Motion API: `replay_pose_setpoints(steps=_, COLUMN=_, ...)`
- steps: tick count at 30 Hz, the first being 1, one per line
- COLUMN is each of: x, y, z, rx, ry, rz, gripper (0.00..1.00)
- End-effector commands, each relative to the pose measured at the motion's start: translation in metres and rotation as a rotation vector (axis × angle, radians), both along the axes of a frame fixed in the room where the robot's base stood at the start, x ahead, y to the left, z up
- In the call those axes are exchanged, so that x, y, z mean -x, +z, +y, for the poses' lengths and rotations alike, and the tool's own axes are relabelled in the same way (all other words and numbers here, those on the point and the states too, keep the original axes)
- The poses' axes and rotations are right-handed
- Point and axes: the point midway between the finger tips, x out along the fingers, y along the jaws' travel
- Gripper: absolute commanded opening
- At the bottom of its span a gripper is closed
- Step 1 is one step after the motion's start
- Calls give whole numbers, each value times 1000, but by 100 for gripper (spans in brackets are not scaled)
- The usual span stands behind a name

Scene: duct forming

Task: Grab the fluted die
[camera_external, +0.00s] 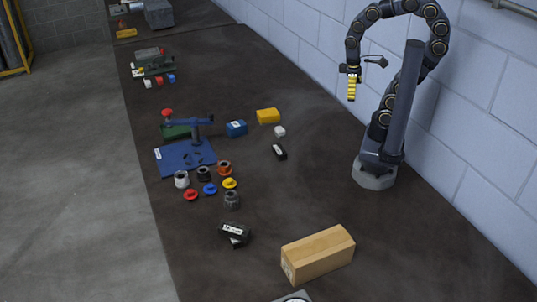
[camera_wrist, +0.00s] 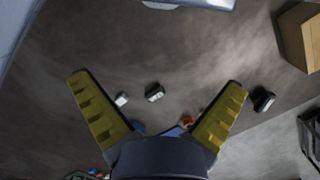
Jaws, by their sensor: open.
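Several small round parts stand in a cluster near the left edge of the dark table in the external view. A dark grey part with a ridged-looking side (camera_external: 232,200) may be the fluted die, but it is too small to be sure. Near it are a white-grey ring (camera_external: 181,180), a black ring (camera_external: 204,174) and an orange ring (camera_external: 224,168). My gripper (camera_external: 351,88), with yellow ridged fingers, is high above the table, far to the upper right of the cluster. In the wrist view my gripper (camera_wrist: 158,78) is wide open and empty, its body hiding much of the cluster.
Red (camera_external: 191,194), blue (camera_external: 210,188) and yellow (camera_external: 229,184) flanged parts lie in the cluster. A blue press (camera_external: 185,157) stands behind them. A cardboard box (camera_external: 318,254) and a black labelled block (camera_external: 235,231) are in front. A black block (camera_external: 279,152) and white cube (camera_external: 280,131) lie mid-table.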

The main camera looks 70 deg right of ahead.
Motion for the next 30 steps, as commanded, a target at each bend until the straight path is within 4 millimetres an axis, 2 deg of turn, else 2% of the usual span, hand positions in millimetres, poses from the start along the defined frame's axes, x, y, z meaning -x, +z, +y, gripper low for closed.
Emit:
replay_pose_setpoints(steps=5, x=0, y=0, z=0, rx=0, ry=-1, rz=1, gripper=100)
replay_pose_setpoints(steps=6, x=0, y=0, z=0, rx=-1, ry=-1, rz=1, gripper=83)
replay_pose_setpoints(steps=7, x=0, y=0, z=0, rx=-1, ry=-1, rz=1, gripper=82)
replay_pose_setpoints(steps=15, x=-1, y=0, z=1, rx=-1, ry=0, rz=1, gripper=82)
replay_pose_setpoints(steps=18, x=-8, y=-1, z=4, rx=-12, ry=32, rz=-2, gripper=82)
replay_pose_setpoints(steps=20, x=-20, y=-1, z=10, rx=-30, ry=78, rz=-11, gripper=82)
replay_pose_setpoints(steps=23, x=-53, y=-4, z=30, rx=-82, ry=204, rz=-45, gripper=82)
replay_pose_setpoints(steps=30, x=-145, y=-29, z=105, rx=-238, ry=550, rz=-147, gripper=82)
